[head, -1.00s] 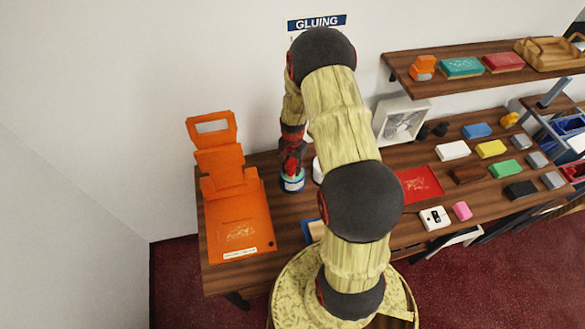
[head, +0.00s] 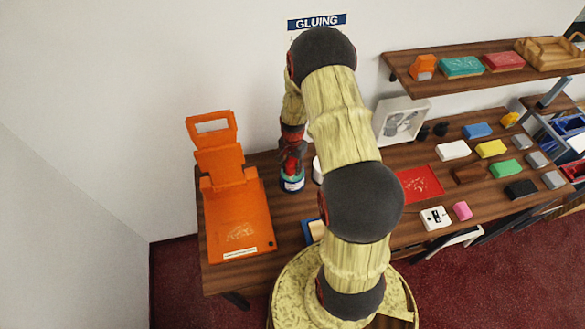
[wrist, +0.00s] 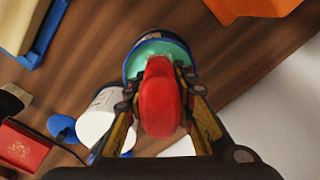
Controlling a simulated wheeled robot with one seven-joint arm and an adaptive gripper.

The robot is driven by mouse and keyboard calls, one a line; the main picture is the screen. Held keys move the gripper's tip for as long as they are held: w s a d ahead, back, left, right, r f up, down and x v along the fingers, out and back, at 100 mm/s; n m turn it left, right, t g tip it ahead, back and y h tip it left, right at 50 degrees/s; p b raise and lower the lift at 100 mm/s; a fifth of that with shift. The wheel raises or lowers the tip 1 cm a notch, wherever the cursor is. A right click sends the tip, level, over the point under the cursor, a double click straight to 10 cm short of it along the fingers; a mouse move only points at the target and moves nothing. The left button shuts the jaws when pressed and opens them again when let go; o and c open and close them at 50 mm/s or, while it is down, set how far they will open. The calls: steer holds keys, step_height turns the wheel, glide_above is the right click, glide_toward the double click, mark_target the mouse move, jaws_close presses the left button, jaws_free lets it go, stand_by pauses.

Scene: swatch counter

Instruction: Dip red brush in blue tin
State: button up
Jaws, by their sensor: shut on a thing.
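My gripper (wrist: 160,112) is shut on the red brush (wrist: 160,92), whose rounded red handle points up at the wrist camera. Below the brush is the blue tin (wrist: 129,66), with a teal inside showing around the handle. The brush's lower end is hidden by its handle, so I cannot tell how deep it sits. In the head view my gripper (head: 291,164) is directly above the tin (head: 292,185), which stands upright on the table; my arm partly hides the area.
A white pot (wrist: 96,117) stands close beside the tin. An orange hinged case (head: 238,222) lies at the left of the wooden table. A shelf (head: 480,65) hangs at the back right.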

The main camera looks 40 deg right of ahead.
mark_target(293, 160)
steer(key=shift+s, duration=0.1)
stand_by(0.3)
steer(key=shift+r+p, duration=1.9)
steer(key=shift+r, duration=1.6)
